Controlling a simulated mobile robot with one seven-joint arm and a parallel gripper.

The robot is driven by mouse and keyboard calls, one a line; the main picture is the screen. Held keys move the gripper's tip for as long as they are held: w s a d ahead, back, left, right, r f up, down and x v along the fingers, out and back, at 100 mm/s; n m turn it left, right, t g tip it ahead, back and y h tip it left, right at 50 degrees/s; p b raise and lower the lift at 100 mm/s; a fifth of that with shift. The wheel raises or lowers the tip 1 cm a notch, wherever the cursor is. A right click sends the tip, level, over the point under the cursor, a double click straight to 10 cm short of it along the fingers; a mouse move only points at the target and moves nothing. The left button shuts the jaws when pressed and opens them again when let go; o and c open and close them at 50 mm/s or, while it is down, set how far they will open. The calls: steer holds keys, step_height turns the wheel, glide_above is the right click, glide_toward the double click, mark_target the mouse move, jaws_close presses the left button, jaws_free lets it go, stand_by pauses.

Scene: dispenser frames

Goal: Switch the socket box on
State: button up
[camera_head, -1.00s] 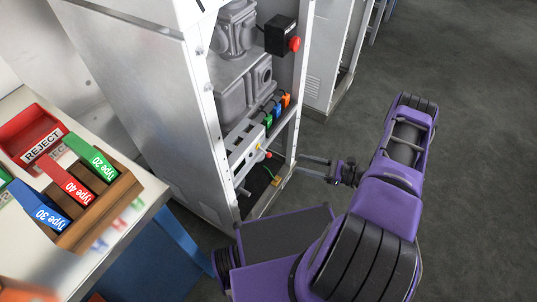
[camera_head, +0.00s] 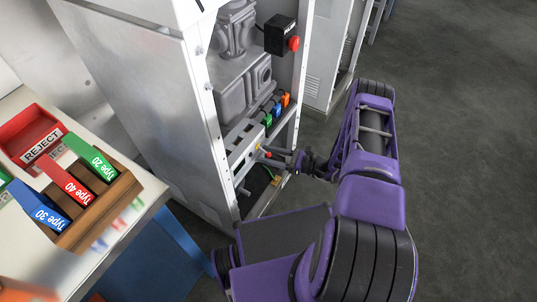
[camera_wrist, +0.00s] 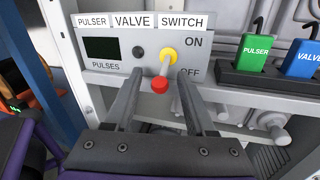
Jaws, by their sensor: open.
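The socket box (camera_wrist: 115,68) is a light grey panel labelled PULSER, VALVE and SWITCH. It fills the upper middle of the wrist view and sits low in the open cabinet in the head view (camera_head: 243,148). Its switch has a yellow base (camera_wrist: 169,55) and a red knob (camera_wrist: 160,84). The knob hangs low, on the OFF side, below the ON mark. My gripper (camera_wrist: 160,76) is open, one finger on each side of the red knob. I cannot tell whether either finger touches it. In the head view my gripper (camera_head: 279,153) reaches into the cabinet's opening.
Green (camera_wrist: 251,52) and blue (camera_wrist: 301,57) plugs stand right of the box. A black box with a red button (camera_head: 293,43) is higher in the cabinet. The cabinet's right post (camera_head: 299,85) is close to my arm. A table with coloured cases (camera_head: 95,155) is at left.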

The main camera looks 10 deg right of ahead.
mark_target(269, 153)
jaws_close()
steer(key=shift+r, duration=0.15)
steer(key=shift+d+r+g+h+p, duration=0.1)
steer(key=shift+r+g+h+p, duration=0.35)
steer(key=shift+h+p, duration=0.4)
steer(key=shift+s+r+m+g+h+p, duration=0.1)
steer(key=shift+r+m+g+h+p, duration=0.5)
steer(key=shift+h+p, duration=0.45)
steer(key=shift+r+g+h+p, duration=0.45)
steer(key=shift+g+h+p, duration=0.55)
steer(key=shift+p, duration=0.2)
steer(key=shift+r+m+g+h+p, duration=0.35)
steer(key=shift+g+h+p, duration=0.2)
steer(key=shift+g+h, duration=0.4)
